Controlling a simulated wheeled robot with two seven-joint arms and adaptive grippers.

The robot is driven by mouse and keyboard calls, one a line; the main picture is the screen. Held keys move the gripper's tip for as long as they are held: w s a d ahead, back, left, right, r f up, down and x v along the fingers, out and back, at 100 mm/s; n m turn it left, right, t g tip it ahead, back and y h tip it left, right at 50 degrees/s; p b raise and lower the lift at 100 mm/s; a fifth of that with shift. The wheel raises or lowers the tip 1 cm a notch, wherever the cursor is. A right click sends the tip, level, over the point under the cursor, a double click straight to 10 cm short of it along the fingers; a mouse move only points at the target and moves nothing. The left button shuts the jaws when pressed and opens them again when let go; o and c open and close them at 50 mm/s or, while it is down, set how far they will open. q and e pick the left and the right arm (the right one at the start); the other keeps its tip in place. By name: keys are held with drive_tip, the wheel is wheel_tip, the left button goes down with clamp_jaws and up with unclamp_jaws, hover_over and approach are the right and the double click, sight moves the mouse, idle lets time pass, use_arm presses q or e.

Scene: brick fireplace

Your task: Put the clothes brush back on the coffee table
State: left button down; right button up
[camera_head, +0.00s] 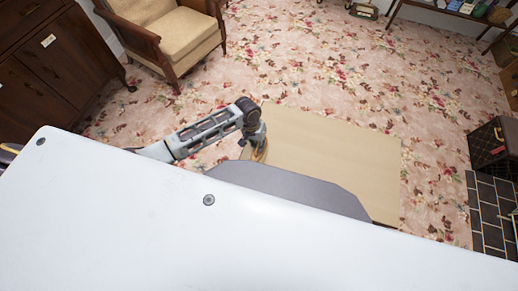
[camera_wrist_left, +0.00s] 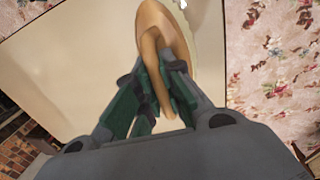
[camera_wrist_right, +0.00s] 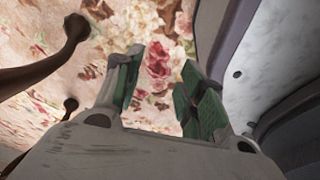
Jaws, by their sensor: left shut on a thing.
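The clothes brush (camera_wrist_left: 162,30) has a tan wooden body with a handle and pale bristles at its right edge. In the left wrist view my left gripper (camera_wrist_left: 155,95) is shut on its handle, over the coffee table (camera_wrist_left: 75,60). In the head view the brush (camera_head: 260,152) shows as a small tan piece below my left gripper (camera_head: 256,140), at the left edge of the plain tan coffee table (camera_head: 330,150). Whether the brush touches the tabletop I cannot tell. My right gripper (camera_wrist_right: 160,90) is open and empty above the floral carpet; the head view hides it.
An armchair (camera_head: 175,35) and a dark wooden cabinet (camera_head: 55,60) stand at the upper left. A dark box (camera_head: 492,145) and a tiled hearth (camera_head: 490,205) are at the right. Dark curved wooden legs (camera_wrist_right: 75,30) show near my right gripper. The visible tabletop is otherwise bare.

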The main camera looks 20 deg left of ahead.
drive_tip(key=shift+w+r, duration=0.1)
use_arm(q)
drive_tip(key=shift+f, duration=0.4)
drive_tip(key=shift+f+b, duration=0.3)
drive_tip(key=shift+f, duration=1.25)
drive_tip(key=c, duration=1.5)
unclamp_jaws()
drive_tip(key=shift+c, duration=0.2)
use_arm(e)
drive_tip(key=shift+w+a, duration=0.4)
drive_tip(key=shift+w, duration=0.05)
